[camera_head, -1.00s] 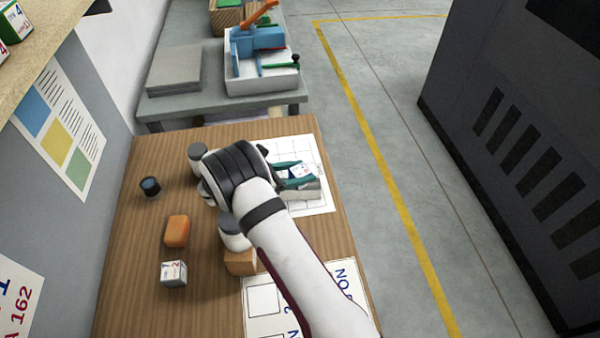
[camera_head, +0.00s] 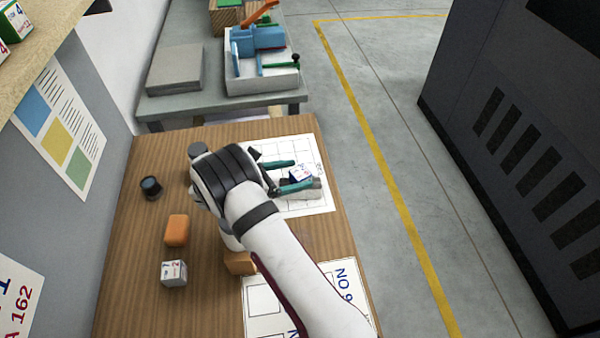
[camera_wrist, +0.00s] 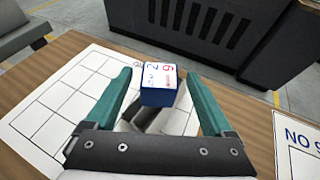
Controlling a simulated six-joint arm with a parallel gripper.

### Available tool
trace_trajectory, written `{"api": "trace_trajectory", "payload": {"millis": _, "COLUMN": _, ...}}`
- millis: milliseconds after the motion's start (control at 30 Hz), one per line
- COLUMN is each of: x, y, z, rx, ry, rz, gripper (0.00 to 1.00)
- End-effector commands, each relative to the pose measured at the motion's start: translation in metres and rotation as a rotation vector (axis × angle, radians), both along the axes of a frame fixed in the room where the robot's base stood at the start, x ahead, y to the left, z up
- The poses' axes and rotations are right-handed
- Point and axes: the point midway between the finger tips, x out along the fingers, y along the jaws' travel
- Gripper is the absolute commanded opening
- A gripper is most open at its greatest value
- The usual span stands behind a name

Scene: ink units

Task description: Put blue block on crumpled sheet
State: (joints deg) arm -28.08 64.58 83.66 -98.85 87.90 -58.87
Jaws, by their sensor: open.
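The blue block (camera_head: 301,175) has a white printed top and blue sides. It rests on a pale, uneven piece that looks like the crumpled sheet (camera_head: 312,192), on the far right of the wooden table. In the wrist view the block (camera_wrist: 158,96) is level with the fingertips, with the pale folds of the sheet (camera_wrist: 172,122) below it. My gripper (camera_head: 294,174) has teal fingers spread on either side of the block. In the wrist view my gripper (camera_wrist: 160,78) shows gaps between both fingers and the block. The sheet is partly hidden by the block and fingers.
A white grid paper (camera_head: 318,205) lies under the sheet. An orange block (camera_head: 176,230), a white numbered block (camera_head: 174,273), a dark round item (camera_head: 151,187) and another orange block (camera_head: 240,262) are left of or under my arm. The table's right edge is close.

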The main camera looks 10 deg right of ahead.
Motion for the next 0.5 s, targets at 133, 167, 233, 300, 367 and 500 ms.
{"api": "trace_trajectory", "payload": {"millis": 133, "x": -0.015, "y": 0.039, "z": 0.017, "rx": 0.002, "ry": -0.002, "rz": 0.004, "gripper": 0.87}}
{"api": "trace_trajectory", "payload": {"millis": 167, "x": -0.018, "y": 0.046, "z": 0.021, "rx": 0.002, "ry": -0.003, "rz": 0.004, "gripper": 0.87}}
{"api": "trace_trajectory", "payload": {"millis": 233, "x": -0.024, "y": 0.061, "z": 0.027, "rx": 0.002, "ry": -0.002, "rz": 0.003, "gripper": 0.87}}
{"api": "trace_trajectory", "payload": {"millis": 300, "x": -0.029, "y": 0.072, "z": 0.032, "rx": 0.002, "ry": -0.002, "rz": 0.002, "gripper": 0.87}}
{"api": "trace_trajectory", "payload": {"millis": 367, "x": -0.032, "y": 0.079, "z": 0.035, "rx": 0.001, "ry": -0.002, "rz": 0.001, "gripper": 0.87}}
{"api": "trace_trajectory", "payload": {"millis": 500, "x": -0.035, "y": 0.085, "z": 0.038, "rx": 0.0, "ry": 0.001, "rz": 0.001, "gripper": 0.87}}
